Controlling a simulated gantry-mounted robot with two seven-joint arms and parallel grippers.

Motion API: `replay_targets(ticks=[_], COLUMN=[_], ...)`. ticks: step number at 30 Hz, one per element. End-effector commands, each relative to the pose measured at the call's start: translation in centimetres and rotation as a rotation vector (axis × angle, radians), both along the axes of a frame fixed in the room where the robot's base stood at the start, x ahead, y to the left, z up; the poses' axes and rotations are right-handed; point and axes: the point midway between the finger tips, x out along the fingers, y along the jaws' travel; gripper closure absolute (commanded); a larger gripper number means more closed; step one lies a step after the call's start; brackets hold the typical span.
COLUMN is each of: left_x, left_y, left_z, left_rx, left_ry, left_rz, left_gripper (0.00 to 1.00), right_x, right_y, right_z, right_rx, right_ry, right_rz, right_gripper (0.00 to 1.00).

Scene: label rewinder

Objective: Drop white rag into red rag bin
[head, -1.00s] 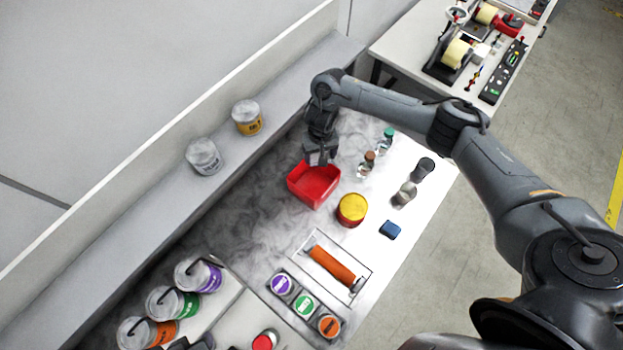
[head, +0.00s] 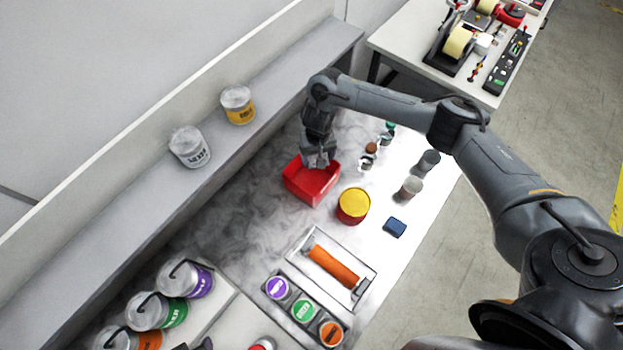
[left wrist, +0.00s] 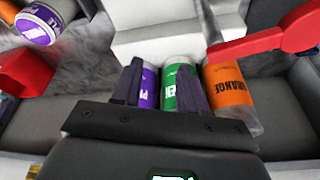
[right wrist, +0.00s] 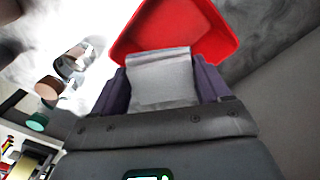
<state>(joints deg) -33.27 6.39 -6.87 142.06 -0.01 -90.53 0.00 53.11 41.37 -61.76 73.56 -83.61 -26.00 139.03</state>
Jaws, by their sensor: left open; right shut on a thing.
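The red rag bin (head: 309,188) is an open red tray on the grey smudged bench. My right gripper (head: 319,160) is over the bin's far edge in the head view. In the right wrist view, my right gripper (right wrist: 162,88) is shut on the white rag (right wrist: 163,78), a pale folded cloth. The rag reaches over the bin's opening, and the red bin (right wrist: 172,22) lies just beyond it. I cannot tell whether the rag touches the bin. My left gripper (left wrist: 160,90) is open and empty, facing the purple, green and orange cans.
A yellow-topped red tin (head: 353,204), a blue block (head: 394,227) and small bottles (head: 369,155) stand right of the bin. An orange roller (head: 333,266) lies in its tray nearby. Grey bench surface left of the bin is clear.

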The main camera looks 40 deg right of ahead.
Motion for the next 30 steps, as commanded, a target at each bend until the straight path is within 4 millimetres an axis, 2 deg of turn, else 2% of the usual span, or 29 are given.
replay_targets(ticks=[7,8,12,22,26,30], left_x=[0.0,0.0,0.0,0.0,0.0,0.0], left_y=[0.0,0.0,0.1,0.3,0.3,0.3], left_z=[0.0,0.0,0.0,0.4,1.2,2.4], left_rx=[0.001,0.001,0.005,0.013,0.013,0.012], left_ry=[-0.001,-0.001,-0.001,-0.002,-0.002,-0.002], left_rz=[-0.001,-0.002,-0.004,-0.009,-0.009,-0.008], left_gripper=[0.57,0.57,0.57,0.57,0.57,0.57], right_x=[0.0,0.0,0.0,0.1,0.1,0.2], right_y=[0.0,0.0,0.0,0.0,0.0,-0.1], right_z=[0.0,0.0,0.0,0.7,2.3,4.8], right_rx=[0.000,0.000,0.000,-0.001,0.000,-0.003], right_ry=[0.000,0.000,0.000,-0.002,-0.003,-0.005], right_rz=[0.000,0.000,0.001,0.002,0.003,0.003], right_gripper=[0.52,0.19,0.00,0.00,0.00,0.00])
